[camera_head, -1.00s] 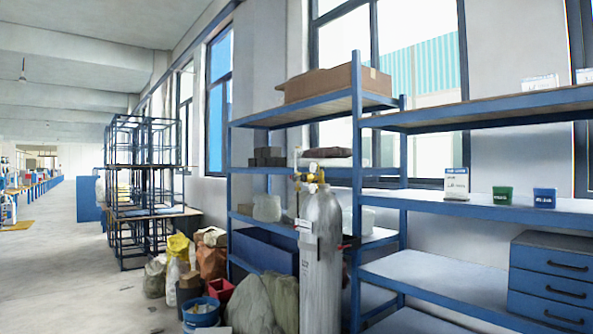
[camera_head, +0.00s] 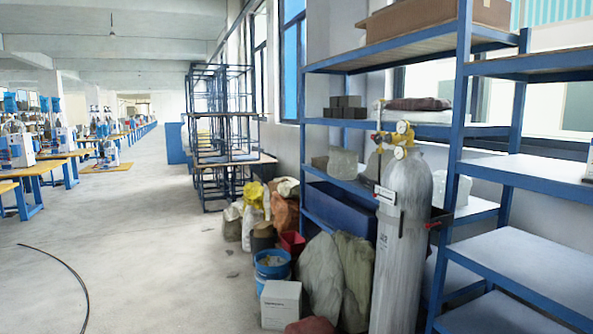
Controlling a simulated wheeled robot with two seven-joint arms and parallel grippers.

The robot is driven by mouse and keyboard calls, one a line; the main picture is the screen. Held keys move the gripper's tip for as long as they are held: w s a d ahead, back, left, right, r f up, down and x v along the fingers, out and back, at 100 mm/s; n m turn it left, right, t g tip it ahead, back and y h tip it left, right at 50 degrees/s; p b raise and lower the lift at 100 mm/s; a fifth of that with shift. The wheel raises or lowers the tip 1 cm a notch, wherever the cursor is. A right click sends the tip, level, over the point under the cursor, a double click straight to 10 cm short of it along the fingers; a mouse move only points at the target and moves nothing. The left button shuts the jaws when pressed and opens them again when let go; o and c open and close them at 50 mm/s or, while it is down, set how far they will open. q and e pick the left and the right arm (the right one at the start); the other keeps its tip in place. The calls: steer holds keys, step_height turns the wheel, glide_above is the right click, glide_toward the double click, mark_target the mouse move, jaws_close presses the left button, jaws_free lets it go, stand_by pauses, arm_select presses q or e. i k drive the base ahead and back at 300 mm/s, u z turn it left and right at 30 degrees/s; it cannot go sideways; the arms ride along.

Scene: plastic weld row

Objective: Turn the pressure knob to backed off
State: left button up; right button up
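A tall grey gas cylinder (camera_head: 403,240) stands upright in front of the blue shelving, right of centre. A brass regulator (camera_head: 391,139) with round gauges sits at its top. A small yellow part shows on the regulator's left side, but the pressure knob is too small to make out for certain. Neither of my grippers is in view.
Blue shelves (camera_head: 463,120) stand behind and right of the cylinder. Sacks (camera_head: 322,272), a white box (camera_head: 281,304) and a blue bucket (camera_head: 271,266) sit on the floor left of it. A black cable (camera_head: 70,268) lies on the open floor at left.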

mark_target(378, 138)
steer(key=u, duration=0.75)
steer(key=i, duration=1.9)
steer(key=z, duration=0.6)
steer(key=i, duration=1.5)
steer(key=z, duration=1.25)
steer(key=i, duration=0.15)
steer(key=z, duration=0.15)
